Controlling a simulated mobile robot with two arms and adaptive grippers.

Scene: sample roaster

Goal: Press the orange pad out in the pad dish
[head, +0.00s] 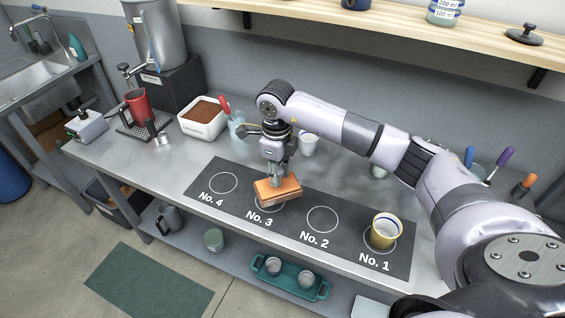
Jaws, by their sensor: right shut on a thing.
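The orange pad (279,190) is a flat orange-brown block over the No. 3 circle of the dark mat. My right gripper (276,176) points down and is shut on the pad from above. I cannot tell whether the pad touches the mat or hangs just above it. A white rectangular dish (190,130) with brown contents stands at the back left of the counter; I cannot tell whether it is the pad dish. My left gripper is not in view.
Circles No. 2 and No. 4 are empty. A white cup (308,144) stands behind my gripper. A teal tray (290,285) sits on the lower shelf.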

